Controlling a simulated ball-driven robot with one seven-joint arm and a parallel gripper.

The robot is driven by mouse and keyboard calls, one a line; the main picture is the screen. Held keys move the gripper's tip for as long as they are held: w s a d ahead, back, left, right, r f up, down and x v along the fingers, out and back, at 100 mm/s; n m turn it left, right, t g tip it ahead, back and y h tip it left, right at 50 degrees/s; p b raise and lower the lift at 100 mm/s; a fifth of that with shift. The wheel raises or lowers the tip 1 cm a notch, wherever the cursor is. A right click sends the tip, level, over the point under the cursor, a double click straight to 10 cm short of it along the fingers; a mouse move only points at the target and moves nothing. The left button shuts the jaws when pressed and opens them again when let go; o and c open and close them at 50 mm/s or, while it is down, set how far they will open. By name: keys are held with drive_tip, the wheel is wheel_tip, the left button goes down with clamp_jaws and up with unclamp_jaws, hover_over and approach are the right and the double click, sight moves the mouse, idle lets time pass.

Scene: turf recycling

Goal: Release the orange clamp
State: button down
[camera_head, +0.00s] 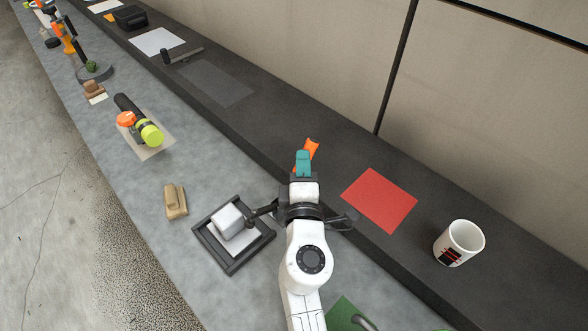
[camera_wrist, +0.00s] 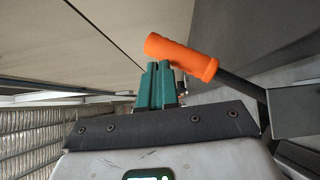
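The orange clamp handle (camera_head: 309,149) shows just beyond my gripper (camera_head: 303,160) in the head view. In the wrist view the orange handle (camera_wrist: 182,57) lies crosswise at the tips of my gripper (camera_wrist: 157,70), and a dark bar runs from it to the lower right. My teal fingers are close together, with only a thin gap and nothing visible between them. Whether they touch the handle is hard to tell. In the head view my wrist hides most of the clamp. A white block (camera_head: 228,222) sits in a dark square frame (camera_head: 234,266) left of my wrist.
A red sheet (camera_head: 379,199) and a white mug (camera_head: 459,242) lie to the right on the dark raised ledge. A tan wooden block (camera_head: 175,202) and a tool with orange and lime parts (camera_head: 150,132) are on the left. The grey counter between them is clear.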

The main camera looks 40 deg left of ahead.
drive_tip(key=w+b, duration=0.1)
drive_tip(key=w+f+b, duration=0.1)
drive_tip(key=w, duration=0.1)
drive_tip(key=shift+w+d+f, duration=0.1)
drive_tip(key=shift+f, duration=0.1)
drive_tip(key=shift+w+f+b, duration=0.5)
drive_tip(key=shift+w+b, duration=0.2)
drive_tip(key=shift+w, duration=0.1)
drive_tip(key=shift+w+d, duration=0.1)
